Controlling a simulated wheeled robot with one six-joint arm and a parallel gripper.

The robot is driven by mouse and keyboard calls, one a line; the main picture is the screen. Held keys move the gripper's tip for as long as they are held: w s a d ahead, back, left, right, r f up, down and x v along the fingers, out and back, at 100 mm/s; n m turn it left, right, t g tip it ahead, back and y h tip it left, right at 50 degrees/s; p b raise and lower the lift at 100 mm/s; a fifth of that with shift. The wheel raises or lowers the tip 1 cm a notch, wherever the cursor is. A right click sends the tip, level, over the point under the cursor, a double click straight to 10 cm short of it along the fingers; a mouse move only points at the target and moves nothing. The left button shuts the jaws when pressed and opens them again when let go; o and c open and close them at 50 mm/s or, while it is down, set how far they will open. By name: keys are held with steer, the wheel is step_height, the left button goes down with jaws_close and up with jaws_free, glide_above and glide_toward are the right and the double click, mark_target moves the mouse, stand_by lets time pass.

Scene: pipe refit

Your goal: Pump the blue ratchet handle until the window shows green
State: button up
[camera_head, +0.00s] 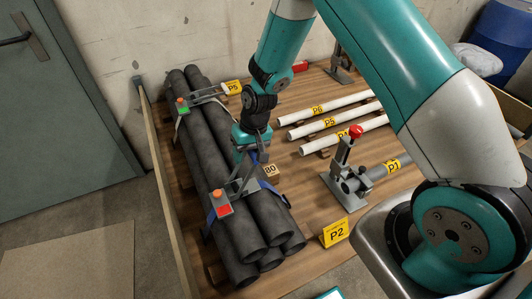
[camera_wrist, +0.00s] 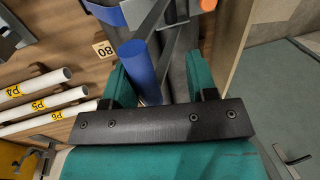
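The near ratchet (camera_head: 240,187) sits on top of a bundle of dark pipes (camera_head: 267,215). Its window (camera_head: 223,210) shows red, with an orange knob above it. The blue ratchet handle (camera_wrist: 138,66) stands between my gripper's teal fingers (camera_wrist: 160,80) in the wrist view. It lies close to the left finger, and a gap shows on the right, so my gripper is open around it. In the head view my gripper (camera_head: 250,143) is low over the bundle, just behind the near ratchet, and hides most of the handle.
A far ratchet with a green window (camera_head: 182,106) sits on the same bundle. White pipes (camera_head: 325,108), a tag marked 80 (camera_head: 270,171), a clamp with a red knob (camera_head: 345,165) and a yellow P2 sign (camera_head: 334,232) stand to the right. A wooden side board (camera_head: 165,190) runs along the left.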

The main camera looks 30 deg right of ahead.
steer(key=a, duration=0.3)
steer(key=shift+a+r, duration=0.1)
steer(key=shift+r, duration=0.25)
steer(key=shift+a, duration=1.7)
